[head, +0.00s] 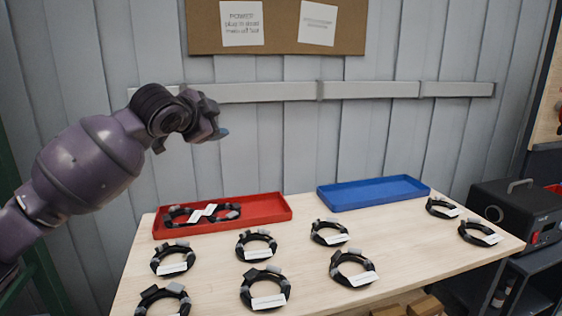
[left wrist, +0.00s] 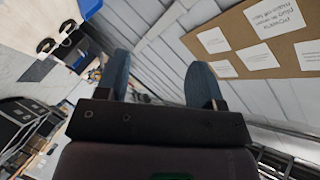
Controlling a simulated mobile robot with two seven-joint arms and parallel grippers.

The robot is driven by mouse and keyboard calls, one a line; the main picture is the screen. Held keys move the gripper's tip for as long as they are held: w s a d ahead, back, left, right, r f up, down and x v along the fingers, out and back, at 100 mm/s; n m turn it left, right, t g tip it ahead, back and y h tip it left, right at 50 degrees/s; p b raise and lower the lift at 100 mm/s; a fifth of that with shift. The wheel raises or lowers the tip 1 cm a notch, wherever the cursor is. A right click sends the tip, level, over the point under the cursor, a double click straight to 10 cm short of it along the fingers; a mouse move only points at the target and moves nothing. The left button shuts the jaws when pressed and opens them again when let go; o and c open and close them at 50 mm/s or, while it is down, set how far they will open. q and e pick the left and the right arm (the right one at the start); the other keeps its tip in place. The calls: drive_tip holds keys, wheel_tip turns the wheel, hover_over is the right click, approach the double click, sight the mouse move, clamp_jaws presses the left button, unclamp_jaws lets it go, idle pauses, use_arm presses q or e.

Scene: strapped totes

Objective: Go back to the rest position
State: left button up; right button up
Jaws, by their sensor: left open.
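My left arm comes in from the left in the head view, raised above the table's left end. Its left gripper (head: 222,133) is held in the air in front of the wall, above and clear of the red tray (head: 262,212). In the left wrist view its two blue-grey fingers (left wrist: 160,85) stand apart with nothing between them. The blue tray (head: 375,193) is empty. My right gripper is not in either view.
A dark case (head: 518,212) stands on a cart at the right. A cork board (head: 278,42) hangs on the grey wall. The air around my left gripper is free.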

use_arm(q)
drive_tip(key=s+d+f+n+t+h, duration=0.1)
drive_tip(key=s+f+n+h, duration=0.3)
drive_tip(key=f, duration=1)
drive_tip(key=s+a+f+n+y, duration=0.2)
drive_tip(key=s+a+f, duration=0.1)
drive_tip(key=s+f, duration=0.5)
drive_tip(key=s+a+f+n+y, duration=0.2)
drive_tip(key=s+a+f+n, duration=0.1)
drive_tip(key=s+f, duration=0.6)
drive_tip(key=s+a+f+n+y, duration=0.3)
drive_tip(key=s+f, duration=0.6)
drive_tip(key=f, duration=0.4)
drive_tip(key=shift+a+f+g, duration=0.25)
drive_tip(key=shift+a+g, duration=0.05)
drive_tip(key=shift+a, duration=0.4)
drive_tip(key=s+a+f+n+g, duration=0.1)
drive_tip(key=s+f, duration=0.2)
drive_tip(key=s, duration=0.2)
drive_tip(key=s+a+f+g+y, duration=0.1)
drive_tip(key=s+f, duration=0.2)
drive_tip(key=s, duration=0.2)
drive_tip(key=s+a+f+n+g+y, duration=0.1)
drive_tip(key=s+f, duration=0.2)
drive_tip(key=s, duration=0.2)
drive_tip(key=shift+f+n+p, duration=0.2)
drive_tip(key=shift+n+p, duration=0.1)
drive_tip(key=shift+c, duration=0.2)
